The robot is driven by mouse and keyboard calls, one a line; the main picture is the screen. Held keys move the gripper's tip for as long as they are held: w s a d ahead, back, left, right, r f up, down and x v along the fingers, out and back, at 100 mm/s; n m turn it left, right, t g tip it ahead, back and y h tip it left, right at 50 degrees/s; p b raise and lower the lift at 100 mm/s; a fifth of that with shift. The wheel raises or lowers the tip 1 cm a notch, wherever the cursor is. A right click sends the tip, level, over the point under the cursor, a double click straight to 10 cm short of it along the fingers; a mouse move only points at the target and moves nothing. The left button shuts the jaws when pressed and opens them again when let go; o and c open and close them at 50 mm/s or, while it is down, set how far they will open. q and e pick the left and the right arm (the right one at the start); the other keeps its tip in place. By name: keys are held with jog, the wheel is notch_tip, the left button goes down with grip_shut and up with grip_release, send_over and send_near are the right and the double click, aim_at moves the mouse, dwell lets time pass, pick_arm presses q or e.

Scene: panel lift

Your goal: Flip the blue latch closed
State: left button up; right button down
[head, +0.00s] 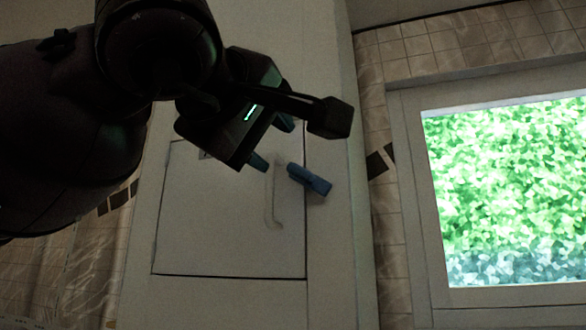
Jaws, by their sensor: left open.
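The blue latch (309,180) sits at the right edge of a white panel door (210,225). It lies tilted, its right end lower than its left, across the line between door and frame. A pale curved handle (270,205) is on the door just left of the latch. My left gripper (272,143) is open and empty, above and a little left of the latch. Its fingers point down, and one fingertip is close to the top of the handle; I cannot tell whether it touches. My right gripper is not in view.
A window (508,195) with bright green outside is on the right. Tiled wall (385,215) runs between the window and the white cabinet frame (340,255). My left arm covers the upper left. The space below the latch is clear.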

aim_at(296, 170)
pick_arm(q)
jog(key=p+x, duration=0.2)
jog(key=x, duration=0.8)
jog(key=shift+w+d, duration=0.1)
jog(key=shift+w, duration=0.3)
jog(key=shift+c, duration=0.4)
jog(key=c, duration=0.7)
grip_shut()
